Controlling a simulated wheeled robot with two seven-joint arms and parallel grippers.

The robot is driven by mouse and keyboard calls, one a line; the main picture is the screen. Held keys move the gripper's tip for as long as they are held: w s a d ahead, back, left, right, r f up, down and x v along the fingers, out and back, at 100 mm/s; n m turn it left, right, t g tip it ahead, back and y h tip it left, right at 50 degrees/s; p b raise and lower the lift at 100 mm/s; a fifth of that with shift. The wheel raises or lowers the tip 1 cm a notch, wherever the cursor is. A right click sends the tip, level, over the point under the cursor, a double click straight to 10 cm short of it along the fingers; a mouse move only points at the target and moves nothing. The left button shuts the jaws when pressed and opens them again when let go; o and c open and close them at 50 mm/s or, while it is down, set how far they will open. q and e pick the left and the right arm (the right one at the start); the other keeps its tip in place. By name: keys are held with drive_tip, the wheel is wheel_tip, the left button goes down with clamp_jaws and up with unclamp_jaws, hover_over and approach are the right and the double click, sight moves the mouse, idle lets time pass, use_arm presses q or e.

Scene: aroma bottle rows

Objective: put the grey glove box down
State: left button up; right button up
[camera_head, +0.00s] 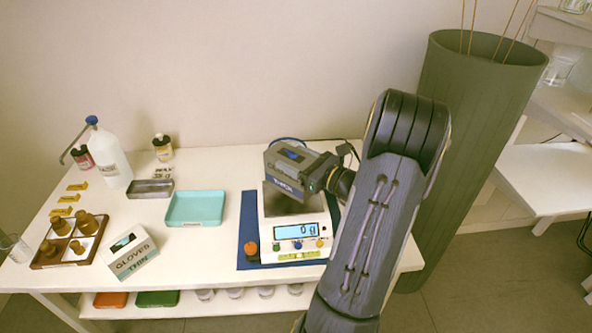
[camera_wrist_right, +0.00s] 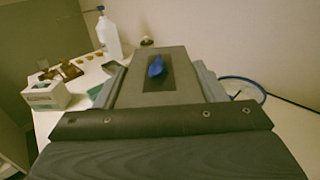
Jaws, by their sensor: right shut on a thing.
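The grey glove box (camera_head: 286,166) is in my right gripper (camera_head: 316,176), over the back of the white scale (camera_head: 292,229) in the head view. The box is tilted, and a blue glove shows in its top opening. In the right wrist view the box (camera_wrist_right: 190,88) fills the middle between the two fingers, with the blue glove (camera_wrist_right: 157,66) at its dark slot. The scale display reads 0 g. Part of the pan is hidden by the box, and I cannot tell whether they touch. My left gripper is out of view.
The scale stands on a blue mat (camera_head: 249,230). Left of it are an empty teal tray (camera_head: 195,208), a white glove box (camera_head: 130,252), a grey metal tray (camera_head: 150,189) and a wooden tray with several brown bottles (camera_head: 60,255). A spray bottle (camera_head: 108,158) stands behind. A tall green bin (camera_head: 455,130) stands at right.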

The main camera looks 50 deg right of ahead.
drive_tip(key=shift+w+d+f, duration=0.15)
drive_tip(key=shift+f, duration=0.8)
drive_tip(key=shift+w+d+f, duration=0.1)
drive_tip(key=shift+d+f, duration=0.05)
drive_tip(key=shift+f, duration=0.8)
drive_tip(key=shift+f+b, duration=0.15)
drive_tip(key=shift+b, duration=0.15)
drive_tip(key=o, duration=1.4)
drive_tip(key=shift+c, duration=0.2)
drive_tip(key=s+b, duration=0.1)
drive_tip(key=s, duration=1.1)
drive_tip(key=shift+a, duration=0.3)
drive_tip(key=shift+s, duration=0.1)
